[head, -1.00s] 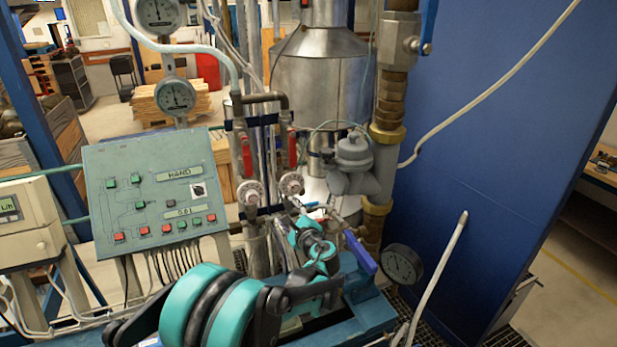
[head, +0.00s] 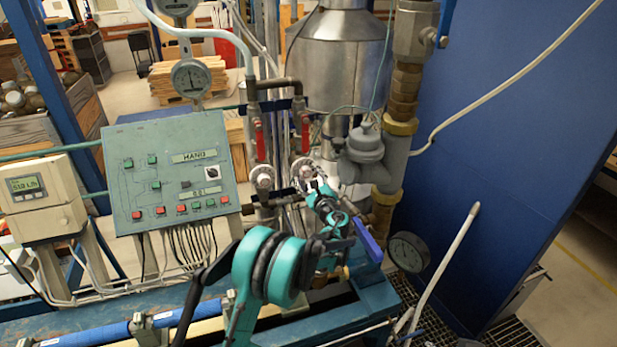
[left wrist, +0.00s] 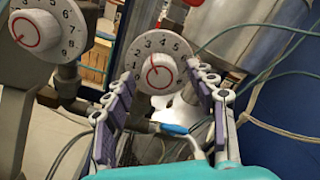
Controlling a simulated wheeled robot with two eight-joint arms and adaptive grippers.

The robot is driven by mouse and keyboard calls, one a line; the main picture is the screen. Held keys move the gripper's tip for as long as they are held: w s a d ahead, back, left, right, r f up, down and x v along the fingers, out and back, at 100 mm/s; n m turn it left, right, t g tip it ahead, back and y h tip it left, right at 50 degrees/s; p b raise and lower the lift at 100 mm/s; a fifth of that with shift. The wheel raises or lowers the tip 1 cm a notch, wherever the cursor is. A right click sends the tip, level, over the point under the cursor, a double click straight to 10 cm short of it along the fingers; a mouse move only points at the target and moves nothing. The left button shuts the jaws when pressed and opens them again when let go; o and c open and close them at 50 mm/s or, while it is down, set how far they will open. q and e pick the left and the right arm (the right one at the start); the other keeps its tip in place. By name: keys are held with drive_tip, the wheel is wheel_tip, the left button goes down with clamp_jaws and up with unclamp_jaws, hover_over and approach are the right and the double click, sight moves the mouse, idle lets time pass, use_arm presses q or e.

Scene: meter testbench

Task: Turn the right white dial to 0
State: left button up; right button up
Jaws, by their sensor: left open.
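The right white dial (head: 301,171) is on the valve piping right of the green panel. In the left wrist view the dial (left wrist: 158,72) is a round white disc with black numbers, a central knob and a red mark pointing up, roughly toward the 3. My left gripper (head: 314,190) is just in front of it. In the left wrist view its open fingers (left wrist: 163,80) stand either side of the dial's lower part with nothing held; contact cannot be told. The left white dial (left wrist: 38,30) is at the upper left, also beside the panel (head: 263,176). My right gripper is out of view.
The green control panel (head: 170,175) and a grey meter (head: 40,195) stand to the left. Pipes with red handles (head: 259,140) rise above the dials. A blue lever (head: 369,240) and a black gauge (head: 408,252) are right of my left arm.

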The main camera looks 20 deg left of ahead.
use_arm(q)
drive_tip(key=c, duration=1.2)
drive_tip(key=shift+o, duration=0.2)
drive_tip(key=n+b, duration=0.3)
drive_tip(key=shift+f+n, duration=0.1)
drive_tip(key=shift+n, duration=0.2)
drive_tip(key=n+b, duration=0.2)
drive_tip(key=n, duration=0.2)
drive_tip(key=shift+n, duration=0.3)
drive_tip(key=n+b, duration=0.2)
drive_tip(key=n, duration=0.2)
drive_tip(key=shift+n, duration=0.3)
drive_tip(key=n+b, duration=0.1)
drive_tip(key=n, duration=0.3)
drive_tip(key=shift+n+b, duration=0.3)
drive_tip(key=shift+n, duration=0.4)
